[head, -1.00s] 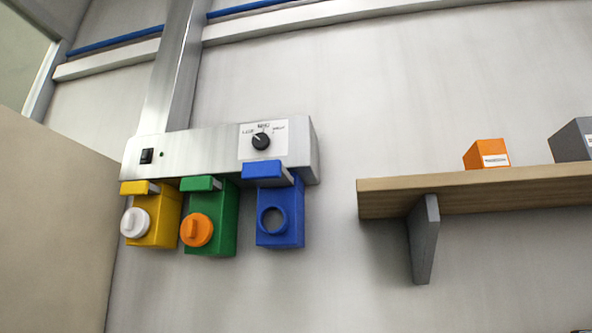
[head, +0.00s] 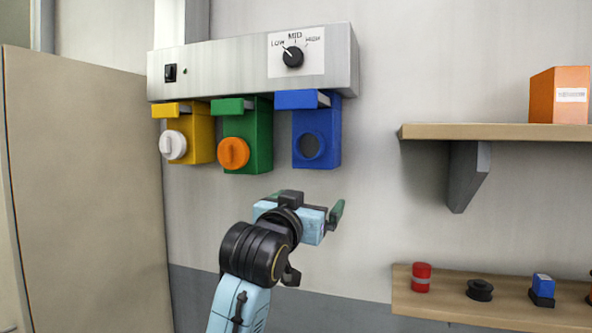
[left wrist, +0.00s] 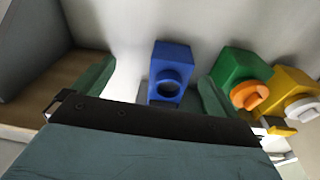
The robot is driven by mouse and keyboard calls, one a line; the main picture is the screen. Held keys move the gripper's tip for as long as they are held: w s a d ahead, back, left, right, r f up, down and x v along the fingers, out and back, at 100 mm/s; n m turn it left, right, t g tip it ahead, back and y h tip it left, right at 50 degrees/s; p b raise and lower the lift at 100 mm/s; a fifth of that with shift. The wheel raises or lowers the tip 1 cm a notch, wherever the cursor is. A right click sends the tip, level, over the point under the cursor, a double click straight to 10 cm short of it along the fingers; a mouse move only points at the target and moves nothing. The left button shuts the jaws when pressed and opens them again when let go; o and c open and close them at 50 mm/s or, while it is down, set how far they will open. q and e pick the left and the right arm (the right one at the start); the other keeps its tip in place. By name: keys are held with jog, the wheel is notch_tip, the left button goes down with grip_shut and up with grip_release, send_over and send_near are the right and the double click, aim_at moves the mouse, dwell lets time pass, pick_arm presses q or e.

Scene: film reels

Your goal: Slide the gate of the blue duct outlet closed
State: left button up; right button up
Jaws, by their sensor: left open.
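The blue duct outlet (head: 331,150) hangs under the grey metal box, rightmost of three outlets, with an open round port on its front. Its blue gate (head: 296,100) sticks out toward me at the top, with a pale strip at its right side. My left gripper (head: 334,212) is below the blue outlet in the head view, apart from it, open and empty. In the left wrist view the blue outlet (left wrist: 170,57) shows beyond and between the two green fingers (left wrist: 150,92). My right gripper is not in view.
The green outlet (head: 260,145) with an orange cap and the yellow outlet (head: 205,140) with a white cap hang to the left. A wooden shelf (head: 500,132) on a grey bracket is at the right. A lower shelf (head: 450,300) holds small items. A beige panel (head: 85,190) stands left.

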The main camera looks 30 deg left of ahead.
aim_at(294, 102)
pick_arm(q)
jog(key=s+r+n+t+y+p, duration=0.2)
jog(key=s+r+t, duration=0.1)
jog(key=s+r, duration=0.95)
jog(key=shift+m+h, duration=0.3)
jog(key=shift+h, duration=0.1)
jog(key=p+x, duration=0.2)
jog(key=x, duration=0.5)
jog(key=p+x, duration=0.2)
jog(key=x, duration=0.6)
jog(key=shift+w+r, duration=0.1)
jog(key=shift+r, duration=0.25)
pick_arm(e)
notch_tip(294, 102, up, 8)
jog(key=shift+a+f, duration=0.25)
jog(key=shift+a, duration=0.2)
